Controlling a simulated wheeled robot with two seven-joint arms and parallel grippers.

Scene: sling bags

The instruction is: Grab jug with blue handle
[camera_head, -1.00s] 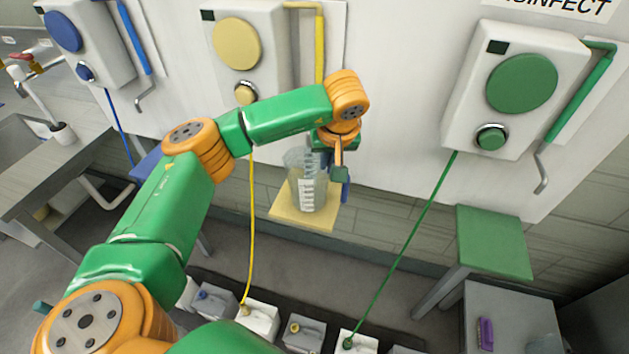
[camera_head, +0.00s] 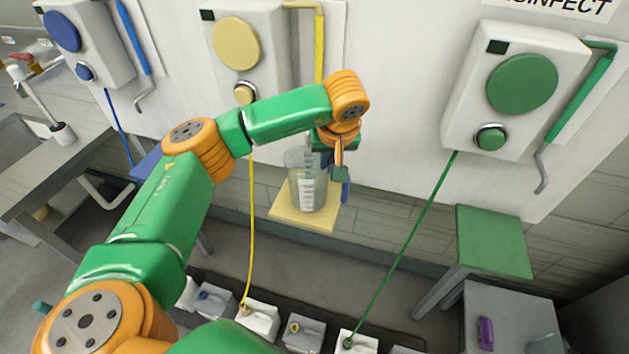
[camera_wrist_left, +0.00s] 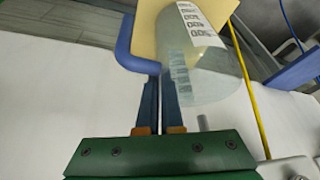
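The clear measuring jug (camera_head: 304,180) with white scale marks stands on a yellow shelf (camera_head: 290,215). Its blue handle (camera_head: 345,191) is on its right side in the head view. My left gripper (camera_head: 339,170) is at the handle, just right of the jug body. In the left wrist view the jug (camera_wrist_left: 205,75) and its blue handle (camera_wrist_left: 124,48) lie just beyond the fingers (camera_wrist_left: 160,85). The fingers are close together with their tips against the handle and seem shut on it; the exact contact is partly hidden. My right gripper is out of view.
Wall units with blue (camera_head: 62,32), yellow (camera_head: 236,44) and green (camera_head: 522,84) discs stand behind. A green shelf (camera_head: 493,243) is at right. A yellow cord (camera_head: 251,225) and a green cord (camera_head: 405,250) hang down to boxes on the floor.

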